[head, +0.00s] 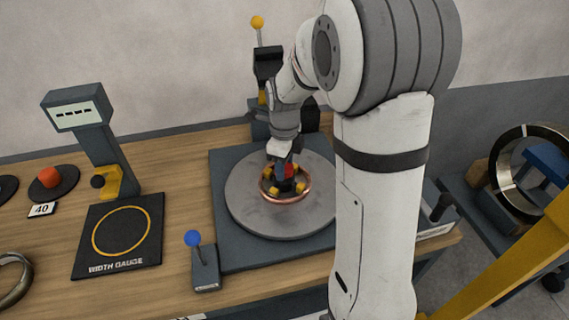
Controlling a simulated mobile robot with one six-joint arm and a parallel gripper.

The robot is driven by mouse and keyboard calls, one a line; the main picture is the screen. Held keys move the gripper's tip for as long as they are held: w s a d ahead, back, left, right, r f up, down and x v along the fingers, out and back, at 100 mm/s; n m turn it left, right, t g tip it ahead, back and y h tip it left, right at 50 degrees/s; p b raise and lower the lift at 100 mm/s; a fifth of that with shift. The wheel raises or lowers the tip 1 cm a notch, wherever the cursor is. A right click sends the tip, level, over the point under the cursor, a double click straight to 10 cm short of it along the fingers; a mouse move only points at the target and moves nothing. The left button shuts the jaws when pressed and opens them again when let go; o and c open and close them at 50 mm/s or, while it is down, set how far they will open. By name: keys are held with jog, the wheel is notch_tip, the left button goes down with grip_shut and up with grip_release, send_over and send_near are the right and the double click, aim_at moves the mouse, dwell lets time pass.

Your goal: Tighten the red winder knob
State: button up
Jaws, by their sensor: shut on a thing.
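The winder is a round grey turntable (248,207) on a dark square base on the bench. A copper coil (287,199) lies around its hub, which has yellow blocks (300,187). The red winder knob (289,170) shows as a small red patch above the hub, mostly hidden by my gripper. My gripper (285,167) points down over the middle of the turntable and is shut on the red knob. The fingertips are small and partly hidden, so their exact contact is hard to see.
A blue-knobbed lever (193,239) stands at the front left of the winder. A yellow-knobbed lever (257,24) rises behind it. A width gauge (121,235), a display post (78,108) and a red object on a dark disc (49,177) are left. My arm hides the winder's right side.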

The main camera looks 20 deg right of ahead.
jog(key=shift+m, duration=0.8)
jog(key=o, duration=1)
notch_tip(320, 180, up, 8)
jog(key=shift+f, duration=0.1)
